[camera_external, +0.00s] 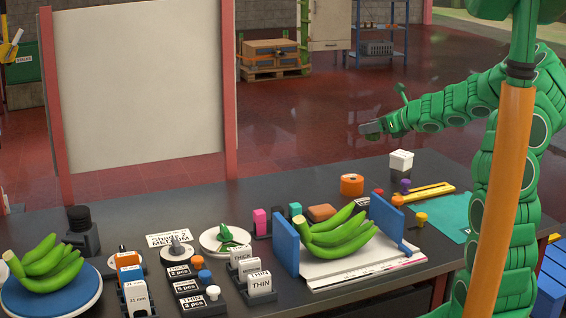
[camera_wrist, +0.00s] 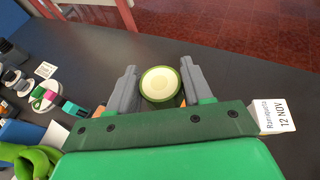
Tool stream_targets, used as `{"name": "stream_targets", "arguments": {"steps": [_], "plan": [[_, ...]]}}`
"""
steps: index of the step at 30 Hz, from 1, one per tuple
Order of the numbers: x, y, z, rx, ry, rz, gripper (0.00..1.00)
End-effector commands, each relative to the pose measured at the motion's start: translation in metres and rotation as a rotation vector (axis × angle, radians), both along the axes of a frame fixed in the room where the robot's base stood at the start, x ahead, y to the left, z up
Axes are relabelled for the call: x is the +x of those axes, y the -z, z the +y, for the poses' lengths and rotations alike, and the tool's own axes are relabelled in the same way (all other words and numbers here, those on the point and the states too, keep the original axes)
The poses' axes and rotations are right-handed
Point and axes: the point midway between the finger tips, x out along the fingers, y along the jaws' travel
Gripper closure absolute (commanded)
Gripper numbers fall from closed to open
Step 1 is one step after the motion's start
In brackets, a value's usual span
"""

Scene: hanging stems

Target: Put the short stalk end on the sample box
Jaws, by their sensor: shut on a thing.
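My gripper (camera_wrist: 160,88) is shut on a short stalk end (camera_wrist: 160,84), a stubby green piece with a pale round cut face turned to the wrist camera. In the outside view my gripper (camera_external: 369,128) is held in the air above the far side of the dark table; the stalk end is too small to make out there. A small white box (camera_external: 401,162), which I take for the sample box, stands at the table's far edge, below and to the right of my gripper. In the wrist view a white face reading "12 NOV" (camera_wrist: 274,115) shows right of the fingers.
An orange roll (camera_external: 352,185) stands left of the white box. A green banana bunch (camera_external: 338,235) lies between blue upright boards (camera_external: 286,245) on a white base. Another bunch lies on a blue disc (camera_external: 50,300). Labelled blocks crowd the table's front; a teal mat (camera_external: 455,215) lies at right.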

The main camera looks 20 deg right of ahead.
Motion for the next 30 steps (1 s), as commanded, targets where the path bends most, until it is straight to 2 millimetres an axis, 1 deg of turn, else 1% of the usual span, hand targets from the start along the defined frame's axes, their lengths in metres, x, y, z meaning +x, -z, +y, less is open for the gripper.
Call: {"name": "stream_targets", "arguments": {"steps": [1,9,12,15,19,23,26,30], "plan": [[-0.003,-0.004,-0.015,-0.004,0.015,-0.001,0.80],[-0.027,-0.023,-0.079,-0.002,0.079,0.000,0.80],[-0.037,-0.028,-0.097,0.000,0.097,0.000,0.80],[-0.045,-0.031,-0.111,0.002,0.111,0.000,0.80],[-0.051,-0.034,-0.122,0.002,0.123,0.000,0.80],[-0.050,-0.033,-0.126,0.003,0.127,0.000,0.80],[-0.042,-0.028,-0.129,0.002,0.127,0.001,0.80],[-0.025,-0.020,-0.135,0.002,0.127,0.002,0.80]]}}
